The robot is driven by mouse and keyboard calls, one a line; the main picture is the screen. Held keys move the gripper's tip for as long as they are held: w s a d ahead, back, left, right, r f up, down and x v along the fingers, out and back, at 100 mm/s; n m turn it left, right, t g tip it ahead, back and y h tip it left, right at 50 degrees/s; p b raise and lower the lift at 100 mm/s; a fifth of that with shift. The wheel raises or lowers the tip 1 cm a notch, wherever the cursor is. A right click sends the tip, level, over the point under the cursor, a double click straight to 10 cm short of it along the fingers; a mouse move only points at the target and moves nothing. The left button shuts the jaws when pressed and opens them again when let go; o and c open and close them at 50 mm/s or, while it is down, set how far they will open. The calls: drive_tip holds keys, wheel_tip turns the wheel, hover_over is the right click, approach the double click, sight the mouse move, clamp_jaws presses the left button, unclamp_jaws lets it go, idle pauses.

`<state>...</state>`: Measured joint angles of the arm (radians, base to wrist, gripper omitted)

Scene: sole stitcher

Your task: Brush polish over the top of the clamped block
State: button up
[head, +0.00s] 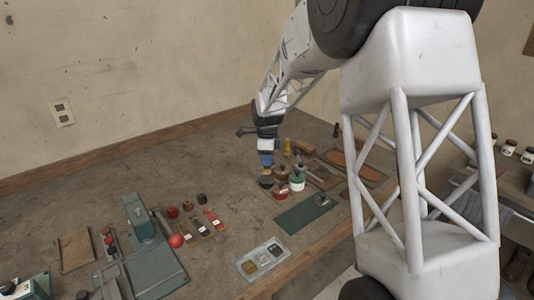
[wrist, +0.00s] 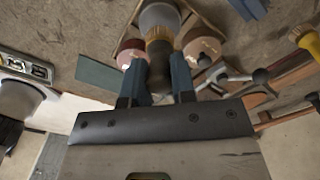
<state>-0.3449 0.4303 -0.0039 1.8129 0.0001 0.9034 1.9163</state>
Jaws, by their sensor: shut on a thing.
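My gripper (head: 266,160) is over the far middle of the bench in the head view, with blue fingers pointing down. In the wrist view the fingers (wrist: 162,85) are shut on a brush-like tool (wrist: 159,52) with a dark grip, a golden band and a pale round end. In the head view its lower end (head: 266,181) shows dark below the fingers, close beside the tins; I cannot tell whether it touches anything. A green vise-like machine (head: 146,228) stands at the front left. I cannot clearly make out a clamped block. A white-and-green tin (head: 298,182) stands right of my gripper.
A dark green mat (head: 300,215) and a grey tray (head: 263,258) lie towards the front edge. Small red and dark pots (head: 187,207) and a red ball (head: 176,241) sit near the machine. A yellow-handled tool (wrist: 308,42) shows in the wrist view. The far-left bench is clear.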

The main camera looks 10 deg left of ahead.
drive_tip(key=shift+f, duration=1)
drive_tip(key=shift+f, duration=0.8)
idle(2.1)
drive_tip(key=shift+r, duration=0.1)
drive_tip(key=shift+r, duration=3.55)
drive_tip(key=shift+d, duration=0.1)
drive_tip(key=w+d+r+n, duration=0.2)
drive_tip(key=d+n, duration=0.4)
drive_tip(key=d, duration=0.3)
drive_tip(key=w+d+r+n, duration=0.1)
drive_tip(key=w+d+n, duration=0.1)
drive_tip(key=d+n, duration=0.4)
drive_tip(key=w+d+r+n, duration=0.1)
drive_tip(key=d+n, duration=0.5)
drive_tip(key=d, duration=0.7)
drive_tip(key=shift+w+d+r, duration=0.25)
drive_tip(key=shift+w+r, duration=0.15)
drive_tip(key=shift+r, duration=0.4)
